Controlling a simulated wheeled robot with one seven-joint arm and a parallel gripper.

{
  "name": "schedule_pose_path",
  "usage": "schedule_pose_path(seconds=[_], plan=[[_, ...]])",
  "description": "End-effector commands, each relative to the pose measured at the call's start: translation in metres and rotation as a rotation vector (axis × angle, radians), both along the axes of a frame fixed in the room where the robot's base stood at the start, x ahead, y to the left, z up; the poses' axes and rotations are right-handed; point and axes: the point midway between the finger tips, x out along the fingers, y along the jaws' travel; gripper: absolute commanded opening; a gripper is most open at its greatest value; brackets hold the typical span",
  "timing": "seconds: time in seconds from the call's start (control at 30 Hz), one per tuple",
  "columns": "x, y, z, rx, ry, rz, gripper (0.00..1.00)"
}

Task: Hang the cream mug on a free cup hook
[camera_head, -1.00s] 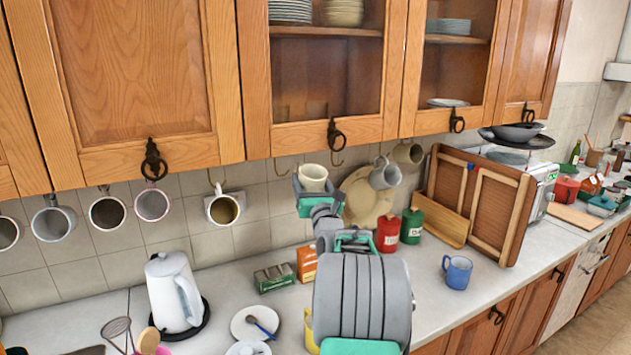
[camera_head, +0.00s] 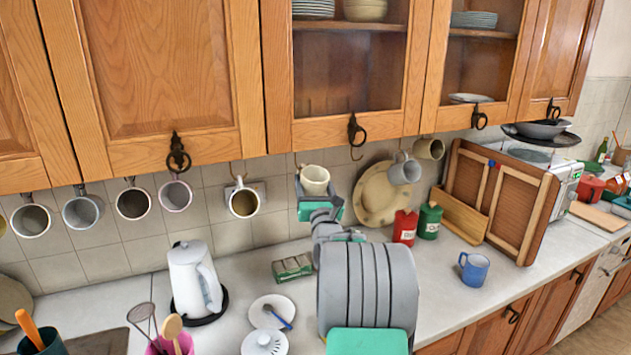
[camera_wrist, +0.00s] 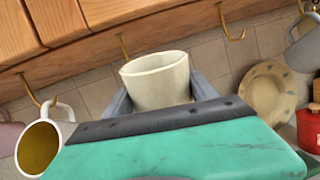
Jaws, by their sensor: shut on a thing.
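The cream mug (camera_head: 314,180) is upright between the jaws of my gripper (camera_head: 317,197), below the front edge of the wall cupboards. My gripper is shut on it. In the wrist view the cream mug (camera_wrist: 157,82) shows its rim and side; its handle is hidden. An empty brass hook (camera_wrist: 123,46) hangs behind and above the mug, left of its middle. Another empty hook (camera_wrist: 231,22) is to its right; in the head view an empty hook (camera_head: 357,153) shows right of the mug. A white mug with a yellowish inside (camera_head: 243,201) hangs left of my gripper.
Several mugs (camera_head: 83,211) hang in a row at the left. A grey mug (camera_head: 405,171) and an olive mug (camera_head: 430,148) hang at the right. A kettle (camera_head: 195,282) and a blue mug (camera_head: 473,269) stand on the counter.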

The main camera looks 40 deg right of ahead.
Motion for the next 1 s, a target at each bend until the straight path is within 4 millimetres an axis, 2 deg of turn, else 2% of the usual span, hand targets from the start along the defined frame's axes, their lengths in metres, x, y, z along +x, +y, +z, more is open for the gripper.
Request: schedule_pose_path(seconds=[0.47,0.5,0.8,1.0], plan=[[0.0,-0.0001,0.0015,-0.001,-0.002,0.0,0.11],[0.0,-0.0001,0.0015,-0.001,-0.002,0.0,0.68],[0.0,-0.0001,0.0006,0.0,-0.001,0.0,0.92],[-0.0001,-0.0001,-0.0018,0.001,0.003,0.0,0.92]])
